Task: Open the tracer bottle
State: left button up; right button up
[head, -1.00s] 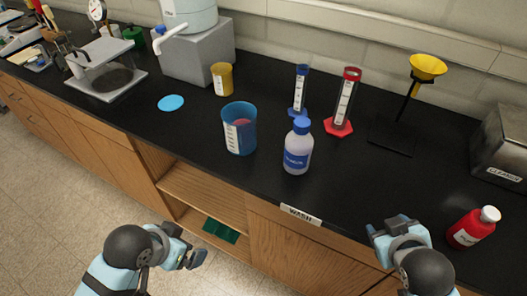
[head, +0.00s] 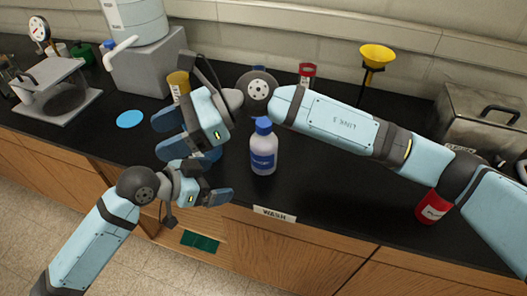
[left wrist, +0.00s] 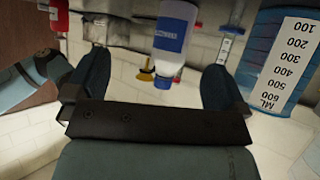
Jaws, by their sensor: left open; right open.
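A white bottle with a blue cap and blue label (head: 264,152) stands upright near the counter's front edge. Its label is too small to read. It also shows upside down in the left wrist view (left wrist: 175,30), beyond and between the fingers. My left gripper (head: 208,180) is open and empty, left of the bottle, pointing toward it and apart from it. My right gripper (head: 166,133) is open and empty, farther left, above the counter, pointing left; its arm crosses behind the bottle's cap in the picture. A red bottle (head: 432,208) stands at right, partly hidden by my right arm.
A blue graduated beaker (left wrist: 285,60) stands close to my left gripper, mostly hidden in the head view. A yellow cup (head: 180,84), red cylinder (head: 306,72) and yellow funnel (head: 377,55) stand behind.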

aim_at(263, 144)
pick_arm(q)
jog(key=w+r+m+h, duration=0.1)
jog(key=w+r+h, duration=0.1)
jog(key=w+r, duration=0.3)
pick_arm(e)
jog(key=w+d+f+n+t+h, duration=0.1)
jog(key=w+d+t+h, duration=0.1)
jog(key=w+d+h, duration=0.2)
jog(key=w+d+f+n+t+h, duration=0.1)
jog(key=w+d+n+h, duration=0.1)
jog(key=w+d+h, duration=0.3)
jog(key=w+d+f+n+t+h, duration=0.1)
jog(key=w+d+n+t+h, duration=0.1)
jog(key=w+d+h, duration=0.2)
jog(key=shift+w+d+f+t+h, duration=0.15)
jog(key=shift+w+d+t+h, duration=0.2)
jog(key=shift+w+d, duration=0.8)
jog(key=shift+w+d+h, duration=0.1)
jog(key=shift+d+h, duration=0.15)
pick_arm(q)
jog(key=x, duration=1.4)
jog(key=shift+w+d+f, duration=0.1)
jog(key=shift+w+f, duration=0.2)
jog(key=shift+w, duration=0.1)
